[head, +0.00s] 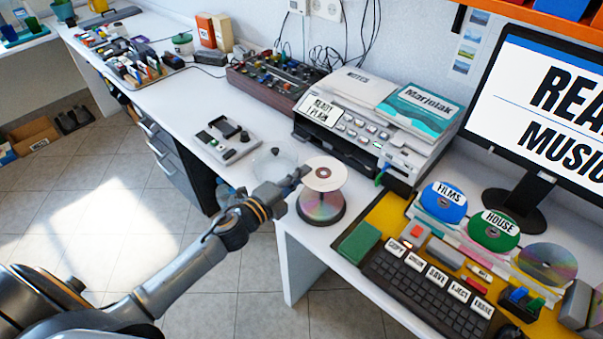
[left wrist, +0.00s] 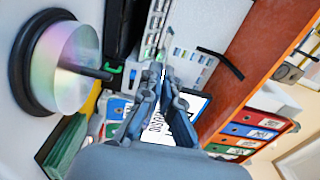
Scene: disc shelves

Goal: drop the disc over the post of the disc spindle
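A pale disc (head: 325,180) with a reddish centre is level above the disc spindle in the head view. My left gripper (head: 303,173) is shut on its left edge. In the left wrist view my left gripper's fingers (left wrist: 163,78) are close together, with the disc a thin edge-on strip between them. The disc spindle (head: 322,212) has a dark round base and shiny discs low on it. Its dark post (left wrist: 97,73) shows in the left wrist view, its tip bare and apart from the held disc. My right gripper is not in view.
The spindle stands near the desk's front edge. A printer-like machine (head: 345,135) is behind it, a green block (head: 360,243) and a keyboard (head: 425,290) to the right. A clear dome (head: 273,168) stands to the left. Discs lean on a rack (head: 545,264) at right.

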